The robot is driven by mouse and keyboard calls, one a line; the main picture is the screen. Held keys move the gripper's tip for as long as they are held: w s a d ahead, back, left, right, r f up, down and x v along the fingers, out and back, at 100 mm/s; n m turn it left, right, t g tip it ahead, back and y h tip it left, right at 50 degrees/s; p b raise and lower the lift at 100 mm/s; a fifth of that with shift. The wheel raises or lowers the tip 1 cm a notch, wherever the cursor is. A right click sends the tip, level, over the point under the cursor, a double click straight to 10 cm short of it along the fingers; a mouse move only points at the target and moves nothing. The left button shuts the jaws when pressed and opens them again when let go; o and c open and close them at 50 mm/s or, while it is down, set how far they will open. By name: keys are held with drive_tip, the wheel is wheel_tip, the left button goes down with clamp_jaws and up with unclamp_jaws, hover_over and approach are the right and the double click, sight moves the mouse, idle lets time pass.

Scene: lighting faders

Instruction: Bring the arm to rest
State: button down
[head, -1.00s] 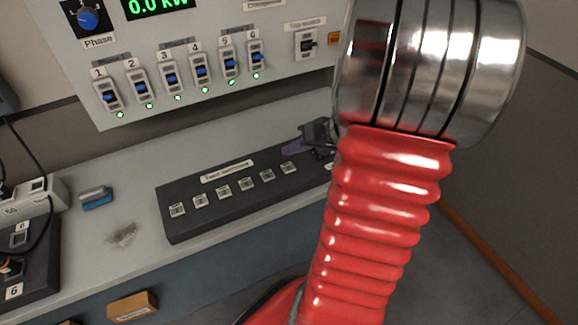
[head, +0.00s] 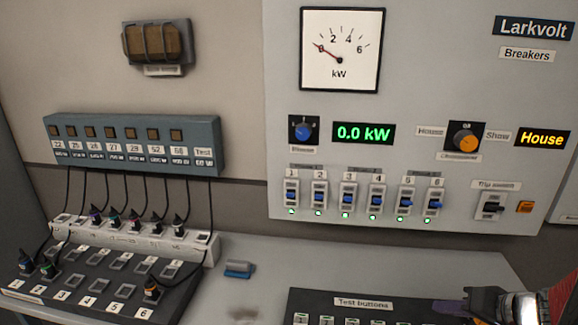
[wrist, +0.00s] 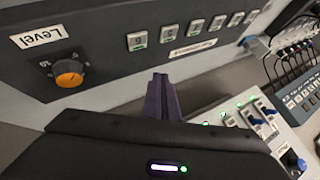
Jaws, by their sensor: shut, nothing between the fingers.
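My gripper (head: 447,312) shows at the bottom right of the head view, with its purple fingers over the dark test button box (head: 330,310). It is shut and empty. In the wrist view its purple fingers (wrist: 162,97) stand together in the middle, in front of the black gripper body. The button box (wrist: 115,40) lies beyond them there, with a row of buttons and an orange Level knob (wrist: 70,75). I cannot tell how far the fingers are from the box. Most of my arm is outside the head view.
The grey breaker panel (head: 400,100) rises behind the bench, with a row of blue-handled switches and green lights. A patch bay with black cables (head: 135,235) and a numbered socket box (head: 100,300) stand at left. A blue-grey object (head: 238,269) lies on the bench (head: 275,255).

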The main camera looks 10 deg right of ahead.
drive_tip(key=shift+s+f+m, duration=0.15)
drive_tip(key=shift+s+m, duration=0.05)
drive_tip(key=shift+m, duration=0.4)
drive_tip(key=s, duration=0.1)
drive_tip(key=s+a+f+m+g, duration=0.1)
drive_tip(key=s+a+f+m, duration=0.1)
drive_tip(key=shift+s+g, duration=0.1)
drive_tip(key=shift+g, duration=0.3)
drive_tip(key=s+a+r+n+h, duration=0.1)
drive_tip(key=a+r+n, duration=0.2)
drive_tip(key=a, duration=0.5)
drive_tip(key=s+a+r+n+h, duration=0.1)
drive_tip(key=s+a+r+n, duration=0.1)
drive_tip(key=a+r, duration=0.3)
drive_tip(key=s+a+r+n+g+h, duration=0.1)
drive_tip(key=a+r, duration=0.4)
drive_tip(key=a, duration=0.7)
drive_tip(key=s+n, duration=0.1)
drive_tip(key=n, duration=0.1)
drive_tip(key=shift+s+a+n, duration=0.15)
drive_tip(key=shift+a+n, duration=0.1)
drive_tip(key=shift+n, duration=0.05)
